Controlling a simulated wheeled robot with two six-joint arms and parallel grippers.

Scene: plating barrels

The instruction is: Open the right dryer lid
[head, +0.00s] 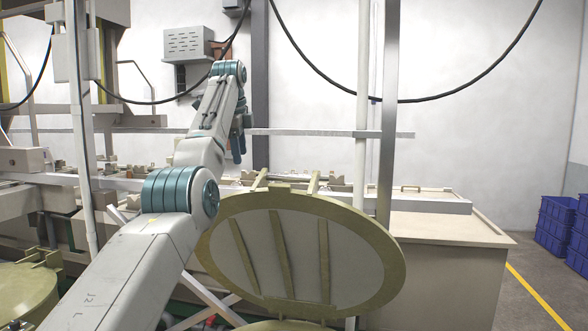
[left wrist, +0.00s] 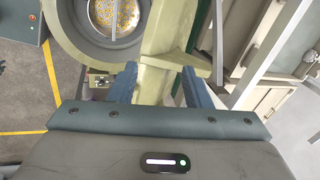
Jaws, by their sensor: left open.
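The right dryer lid (head: 297,250) is a round disc with an olive rim and a pale ribbed inner face. It stands raised and tilted back in the head view, its inner face towards me. My left gripper (head: 238,140) is up behind and above the lid's left side, partly hidden by my own arm. In the left wrist view my left gripper (left wrist: 158,78) is open, with an olive-green part (left wrist: 156,60) showing between its fingers. I cannot tell whether they touch it. The open dryer (left wrist: 113,15), with small golden pieces inside, shows at the top left there.
Another olive dryer lid (head: 25,288) lies flat at the lower left. A beige tank (head: 445,265) stands to the right, with blue crates (head: 560,225) at the far right. A grey upright post (head: 388,110) rises behind the raised lid. Floor by the yellow line is clear.

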